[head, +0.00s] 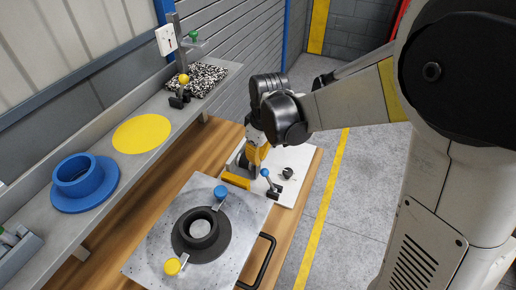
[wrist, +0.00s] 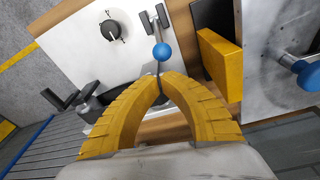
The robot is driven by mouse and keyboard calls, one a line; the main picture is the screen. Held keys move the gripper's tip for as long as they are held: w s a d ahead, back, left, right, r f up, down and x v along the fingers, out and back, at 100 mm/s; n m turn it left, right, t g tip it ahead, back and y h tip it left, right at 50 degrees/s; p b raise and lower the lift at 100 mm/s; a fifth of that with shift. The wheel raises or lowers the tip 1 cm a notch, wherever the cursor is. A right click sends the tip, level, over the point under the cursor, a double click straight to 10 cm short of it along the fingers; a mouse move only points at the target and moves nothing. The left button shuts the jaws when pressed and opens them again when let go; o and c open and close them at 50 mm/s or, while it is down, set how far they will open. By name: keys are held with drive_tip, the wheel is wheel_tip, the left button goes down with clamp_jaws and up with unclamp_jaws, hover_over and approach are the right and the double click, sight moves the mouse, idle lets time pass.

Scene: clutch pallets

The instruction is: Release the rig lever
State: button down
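The lever with a blue ball (head: 265,172) stands on a white panel beside a black rotary knob. It also shows in the wrist view, where its blue ball (wrist: 161,52) lies just beyond my fingertips, with its dark bracket farther up. My gripper (head: 252,168) is over the white panel, to the left of the ball in the head view. In the wrist view the yellow fingers (wrist: 160,80) curve in until their tips nearly meet, with nothing clearly held. Whether a tip touches the lever is unclear.
A yellow block (head: 236,181) lies close to the gripper. A metal plate (head: 150,258) carries a dark flanged part (head: 183,246) with blue (head: 220,192) and yellow (head: 172,266) knobbed clamps. A shelf (head: 98,150) at left holds a blue flanged part (head: 84,183) and a yellow disc (head: 141,134).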

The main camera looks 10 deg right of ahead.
drive_tip(key=shift+w+a+f+b, duration=0.1)
drive_tip(key=shift+f+b, duration=0.05)
drive_tip(key=shift+f, duration=0.6)
drive_tip(key=shift+w+f+b, duration=0.1)
drive_tip(key=shift+f+b, duration=0.05)
drive_tip(key=shift+f, duration=0.6)
drive_tip(key=shift+s+r, duration=0.1)
drive_tip(key=shift+s+d+r+y, duration=0.15)
drive_tip(key=shift+d+y, duration=0.1)
drive_tip(key=shift+y, duration=0.15)
drive_tip(key=shift+s+d+r+t+y, duration=0.1)
drive_tip(key=shift+d+r+t+y, duration=0.15)
drive_tip(key=shift+t, duration=0.25)
drive_tip(key=s+d+t+y+b, duration=0.2)
drive_tip(key=d+y, duration=0.1)
drive_tip(key=s+d+r+t+y+b, duration=0.1)
drive_tip(key=y, duration=0.1)
drive_tip(key=shift+d, duration=0.35)
drive_tip(key=shift+s+d+r+b, duration=0.15)
drive_tip(key=shift+s+d+b, duration=0.3)
drive_tip(key=shift+d, duration=0.15)
drive_tip(key=shift+s+d, duration=0.3)
drive_tip(key=shift+d, duration=0.15)
